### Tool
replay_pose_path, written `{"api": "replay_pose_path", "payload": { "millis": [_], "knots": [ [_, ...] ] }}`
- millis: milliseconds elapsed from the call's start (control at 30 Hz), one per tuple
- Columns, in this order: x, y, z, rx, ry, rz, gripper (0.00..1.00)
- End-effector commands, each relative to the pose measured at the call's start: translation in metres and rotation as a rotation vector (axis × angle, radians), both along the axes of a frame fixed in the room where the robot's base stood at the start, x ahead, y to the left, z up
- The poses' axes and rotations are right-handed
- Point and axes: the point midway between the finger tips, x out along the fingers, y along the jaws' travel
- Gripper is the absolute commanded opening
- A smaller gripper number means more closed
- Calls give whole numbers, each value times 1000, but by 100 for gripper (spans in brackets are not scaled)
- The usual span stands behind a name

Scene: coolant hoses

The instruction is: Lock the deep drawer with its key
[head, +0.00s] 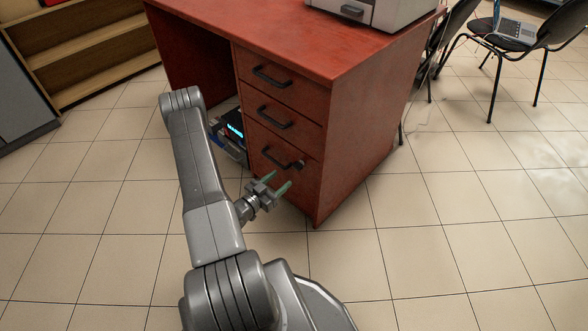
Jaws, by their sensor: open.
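The deep drawer (305,185) is the lowest of three in the red-brown desk, and it looks pushed in. It has a black bar handle (272,157). A small dark lock or key piece (299,165) sits at the right end of that handle; it is too small to tell whether a key is in it. My gripper (282,179) is open, with its two green fingers apart and pointing at the drawer front. It appears just in front of and below the handle and lock, with nothing seen between the fingers. My arm hides part of the desk's left side.
Two upper drawers with black handles (272,77) are above in the desk (360,120). A device with a lit blue display (235,130) stands in the knee space. A grey machine (375,10) is on top. Chairs (510,40) stand at the right. The tiled floor at right is clear.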

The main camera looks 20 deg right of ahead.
Motion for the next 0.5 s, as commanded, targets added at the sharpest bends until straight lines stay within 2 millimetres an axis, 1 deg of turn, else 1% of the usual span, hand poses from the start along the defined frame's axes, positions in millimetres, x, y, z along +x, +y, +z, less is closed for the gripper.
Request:
{"api": "replay_pose_path", "payload": {
  "millis": [33, 100, 300, 400, 500],
  "knots": [
    [3, -11, -1, 0, -3, -5, 53],
    [9, -24, -1, 0, -3, -5, 53],
    [23, -57, -1, 0, -2, -2, 53],
    [28, -67, -1, 1, -3, -2, 53],
    [31, -74, 0, 0, -1, 1, 53]
  ]
}}
